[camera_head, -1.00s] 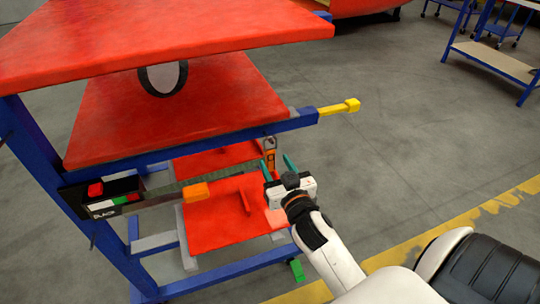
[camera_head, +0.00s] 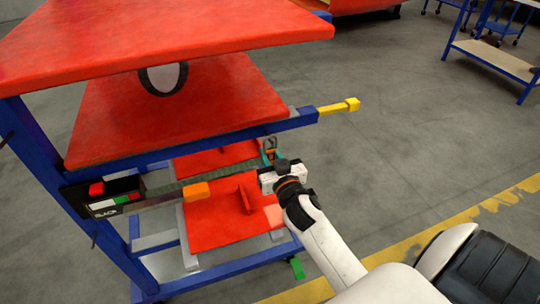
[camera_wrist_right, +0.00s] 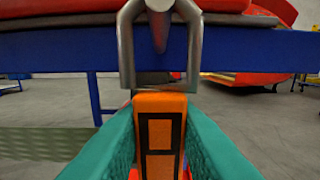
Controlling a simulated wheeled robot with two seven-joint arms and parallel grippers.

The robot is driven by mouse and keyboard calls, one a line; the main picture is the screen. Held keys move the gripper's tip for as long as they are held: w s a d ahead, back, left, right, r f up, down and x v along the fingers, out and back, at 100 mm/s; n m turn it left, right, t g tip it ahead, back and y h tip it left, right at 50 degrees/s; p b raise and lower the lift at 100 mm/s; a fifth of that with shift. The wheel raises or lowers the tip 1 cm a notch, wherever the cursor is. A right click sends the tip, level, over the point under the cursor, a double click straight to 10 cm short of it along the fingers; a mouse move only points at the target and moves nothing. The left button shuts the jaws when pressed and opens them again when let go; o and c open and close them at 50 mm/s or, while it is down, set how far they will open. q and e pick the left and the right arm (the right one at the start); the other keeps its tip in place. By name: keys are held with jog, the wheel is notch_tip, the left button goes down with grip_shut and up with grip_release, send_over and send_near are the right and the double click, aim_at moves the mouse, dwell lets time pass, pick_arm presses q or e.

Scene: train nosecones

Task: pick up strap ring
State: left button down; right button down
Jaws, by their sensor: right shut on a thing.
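The strap ring shows in the right wrist view as a grey metal loop (camera_wrist_right: 127,50) with an orange tab (camera_wrist_right: 158,103) with black markings below it. The loop stands in front of a blue beam, around a grey rod. In the head view the strap ring (camera_head: 269,143) is small and partly hidden by my right gripper (camera_head: 268,155). The teal fingers of my right gripper (camera_wrist_right: 160,115) are shut on the orange tab, one on each side. My left gripper is not in view.
The blue rack frame (camera_head: 200,153) holds red panels (camera_head: 180,110). A yellow-ended bar (camera_head: 338,106) sticks out right. Open floor lies to the right.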

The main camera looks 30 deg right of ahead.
jog(key=shift+r, duration=0.1)
jog(key=shift+r, duration=0.3)
jog(key=b+v, duration=0.2)
jog(key=v, duration=1.6)
jog(key=shift+r, duration=0.3)
jog(key=shift+d, duration=0.1)
